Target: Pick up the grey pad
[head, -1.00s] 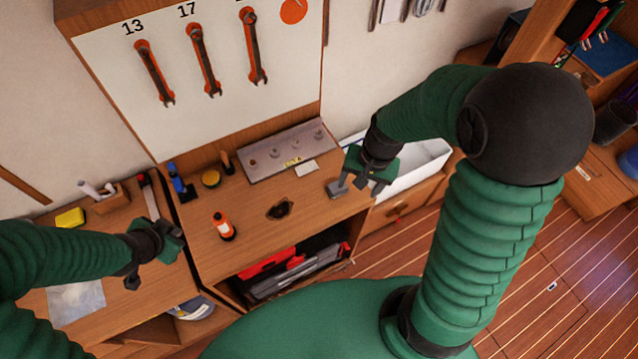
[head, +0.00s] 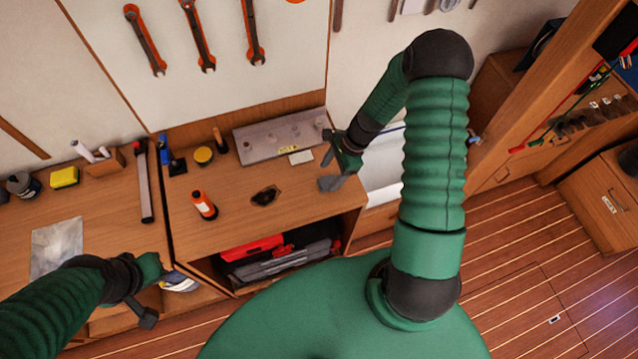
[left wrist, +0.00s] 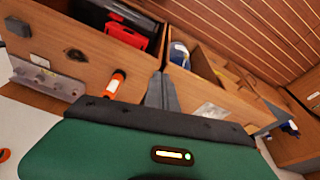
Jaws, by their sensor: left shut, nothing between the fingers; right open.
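A small flat grey piece, which I take for the grey pad (head: 330,184), lies near the right end of the workbench. My right gripper (head: 332,160) is open, right by the pad; its fingers partly overlap it, and I cannot tell whether they touch. A dark grey block, probably the same pad (left wrist: 18,27), shows at the upper left of the left wrist view. My left gripper (head: 148,316) is in front of the left bench, far from the pad. In the left wrist view its fingers (left wrist: 161,90) are together and empty.
An orange bottle (head: 203,205), a white card (head: 301,157) and a metal plate with knobs (head: 280,136) are on the workbench (head: 230,235). A mottled grey sheet (head: 57,247) lies on the left bench. A red toolbox (head: 252,248) sits in the shelf below.

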